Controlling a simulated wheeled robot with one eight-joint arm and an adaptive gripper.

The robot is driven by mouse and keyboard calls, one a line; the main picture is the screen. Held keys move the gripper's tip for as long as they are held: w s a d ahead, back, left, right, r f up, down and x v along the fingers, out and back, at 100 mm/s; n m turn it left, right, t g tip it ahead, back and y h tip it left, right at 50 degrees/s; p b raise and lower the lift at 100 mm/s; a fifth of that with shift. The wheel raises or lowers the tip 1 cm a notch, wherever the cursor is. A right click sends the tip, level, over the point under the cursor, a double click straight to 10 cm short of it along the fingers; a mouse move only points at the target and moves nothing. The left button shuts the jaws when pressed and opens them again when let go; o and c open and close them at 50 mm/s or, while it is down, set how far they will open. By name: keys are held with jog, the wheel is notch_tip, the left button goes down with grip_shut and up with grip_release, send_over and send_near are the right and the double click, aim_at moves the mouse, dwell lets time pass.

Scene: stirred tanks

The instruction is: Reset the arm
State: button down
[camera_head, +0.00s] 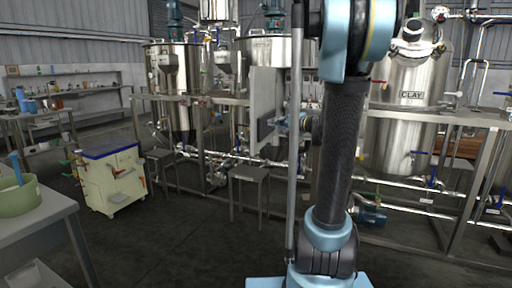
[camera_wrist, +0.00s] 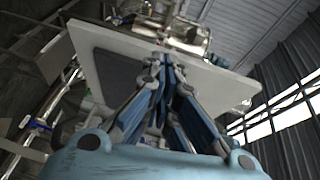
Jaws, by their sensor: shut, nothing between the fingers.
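My gripper (camera_wrist: 168,64) shows in the wrist view with its blue fingers drawn together at the tips, and nothing is between them. The fingertips point at a pale flat panel (camera_wrist: 215,82) with a dark rectangle on it; I cannot tell whether they touch it. In the head view my arm (camera_head: 340,150) rises from the bottom middle, bends at the top and covers part of the scene. A small blue and grey part beside the arm, in front of the pale panel (camera_head: 265,84), seems to be my gripper (camera_head: 280,122).
Steel tanks stand behind on a metal frame, including one labelled CLAY (camera_head: 410,120). Low pipes with valves run along it. A small stool (camera_head: 248,174) stands before the frame. A cream cabinet (camera_head: 110,178) and a grey table (camera_head: 45,222) are left. The floor between is clear.

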jog(key=s+a+f+n+g+h, duration=0.2)
jog(key=s+f+n+g, duration=0.1)
jog(key=s+f, duration=0.55)
jog(key=s+a+f+n+g+h, duration=0.25)
jog(key=s+f+g, duration=0.2)
jog(key=s, duration=0.75)
jog(key=s+d+f+n+g+h, duration=0.1)
jog(key=s+d+f+n+h, duration=0.1)
jog(key=s+d+f, duration=0.3)
jog(key=s+d+f+n+g+h, duration=0.1)
jog(key=s+d+f+h, duration=0.3)
jog(key=s, duration=0.7)
notch_tip(320, 180, down, 3)
jog(key=shift+s+d+n+g, duration=0.35)
jog(key=shift+d+g, duration=0.1)
jog(key=shift+d, duration=0.5)
jog(key=shift+h, duration=0.25)
jog(key=shift+w+f, duration=0.2)
jog(key=shift+w, duration=0.3)
